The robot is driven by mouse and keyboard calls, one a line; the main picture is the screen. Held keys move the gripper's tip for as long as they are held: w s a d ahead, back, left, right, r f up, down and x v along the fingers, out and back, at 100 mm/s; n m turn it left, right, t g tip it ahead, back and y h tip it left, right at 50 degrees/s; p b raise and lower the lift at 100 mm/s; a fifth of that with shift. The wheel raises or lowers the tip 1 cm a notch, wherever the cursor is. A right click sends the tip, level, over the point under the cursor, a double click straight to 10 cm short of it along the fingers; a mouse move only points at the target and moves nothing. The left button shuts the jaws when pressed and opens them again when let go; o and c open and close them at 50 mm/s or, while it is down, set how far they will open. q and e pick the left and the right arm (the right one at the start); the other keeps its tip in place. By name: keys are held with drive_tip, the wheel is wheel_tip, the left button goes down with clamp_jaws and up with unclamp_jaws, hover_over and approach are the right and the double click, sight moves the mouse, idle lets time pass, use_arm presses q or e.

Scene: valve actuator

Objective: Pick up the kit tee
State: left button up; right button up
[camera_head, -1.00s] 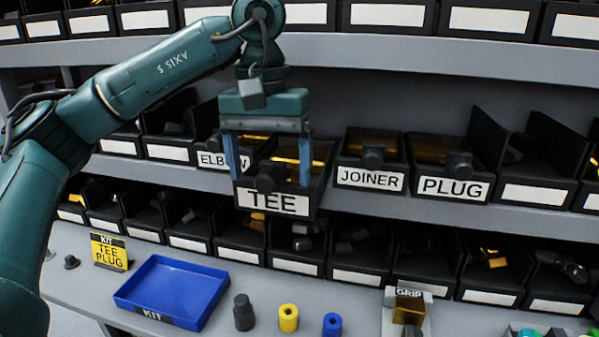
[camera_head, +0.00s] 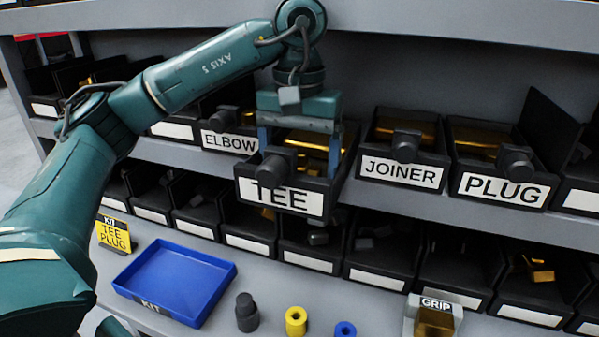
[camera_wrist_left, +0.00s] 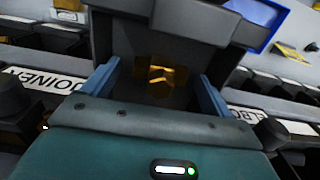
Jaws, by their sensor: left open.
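The open bin labelled TEE (camera_head: 285,200) juts from the middle shelf and holds gold parts (camera_head: 322,139). A dark grey fitting sits at its front edge. In the left wrist view, a gold tee (camera_wrist_left: 160,80) lies inside the dark bin, between and beyond the open fingers (camera_wrist_left: 160,72). The fingers hold nothing. The tee's full shape is partly in shadow. My right gripper does not show.
Bins ELBOW (camera_head: 228,142), JOINER (camera_head: 402,171) and PLUG (camera_head: 502,188) flank the tee bin closely. Below stand a blue KIT tray (camera_head: 180,258), a yellow TEE PLUG card (camera_head: 113,235), small cylinders and a GRIP block (camera_head: 434,316). The tray is empty.

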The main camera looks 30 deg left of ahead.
use_arm(q)
drive_tip(key=shift+f, duration=0.55)
drive_tip(key=shift+c, duration=0.5)
drive_tip(key=c, duration=1.1)
drive_tip(key=shift+o, duration=0.2)
